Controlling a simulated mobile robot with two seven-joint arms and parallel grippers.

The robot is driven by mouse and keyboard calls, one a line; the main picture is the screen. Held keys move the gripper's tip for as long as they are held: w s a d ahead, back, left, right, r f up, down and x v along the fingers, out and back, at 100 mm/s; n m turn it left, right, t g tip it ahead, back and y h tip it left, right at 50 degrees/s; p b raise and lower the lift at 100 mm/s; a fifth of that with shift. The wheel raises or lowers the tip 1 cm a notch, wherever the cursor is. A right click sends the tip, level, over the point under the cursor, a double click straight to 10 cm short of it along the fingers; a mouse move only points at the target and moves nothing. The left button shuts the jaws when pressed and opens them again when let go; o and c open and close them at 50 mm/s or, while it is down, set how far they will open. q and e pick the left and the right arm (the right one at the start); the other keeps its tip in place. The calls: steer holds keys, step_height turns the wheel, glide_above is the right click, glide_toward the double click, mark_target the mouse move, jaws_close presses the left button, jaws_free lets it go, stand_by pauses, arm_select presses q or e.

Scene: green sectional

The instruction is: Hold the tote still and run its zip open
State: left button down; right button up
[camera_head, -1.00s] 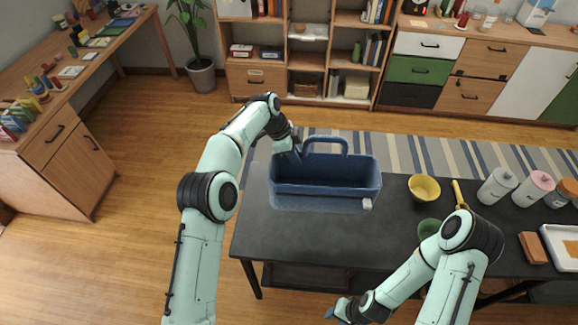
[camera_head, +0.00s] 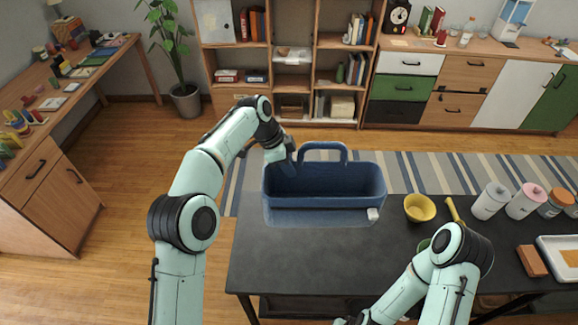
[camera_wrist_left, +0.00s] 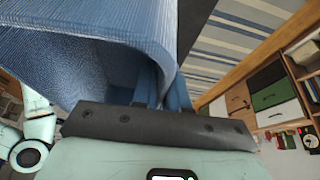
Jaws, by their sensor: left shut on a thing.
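The blue tote (camera_head: 325,203) stands upright on the dark table, with its handle arched up at the back. Its top looks open and I see into a dark inside. A small white tab (camera_head: 373,214), perhaps the zip pull, is at its front right corner. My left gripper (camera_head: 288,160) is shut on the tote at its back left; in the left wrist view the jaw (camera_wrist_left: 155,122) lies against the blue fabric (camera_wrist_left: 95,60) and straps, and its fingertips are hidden. My right gripper (camera_head: 348,321) barely shows at the bottom edge, so its jaws cannot be made out.
On the table (camera_head: 290,258), a yellow bowl (camera_head: 419,208), a yellow-handled tool (camera_head: 453,209), several canisters (camera_head: 490,200), a brown block (camera_head: 531,260) and a white tray (camera_head: 548,247) are to the right. A green bowl is mostly hidden behind my right arm. The table's front left is clear.

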arm_select(q)
steer(key=shift+f, duration=0.1)
steer(key=b, duration=0.1)
glide_above(290, 191)
steer(key=shift+w+a+f, duration=0.1)
steer(key=shift+f, duration=1.3)
steer(key=shift+w+a+f, duration=0.1)
steer(key=shift+f, duration=1.25)
steer(key=shift+f+b, duration=0.35)
steer(key=shift+f, duration=4.05)
arm_select(e)
steer(key=shift+g, duration=0.3)
steer(key=shift+s+f, duration=1.5)
steer(key=shift+s, duration=0.25)
arm_select(q)
steer(key=shift+f+b, duration=0.4)
steer(key=shift+f, duration=1.1)
arm_select(e)
steer(key=shift+s+f, duration=0.15)
steer(key=shift+f, duration=0.05)
arm_select(q)
steer(key=shift+f, duration=1.1)
arm_select(e)
steer(key=shift+s+f, duration=0.1)
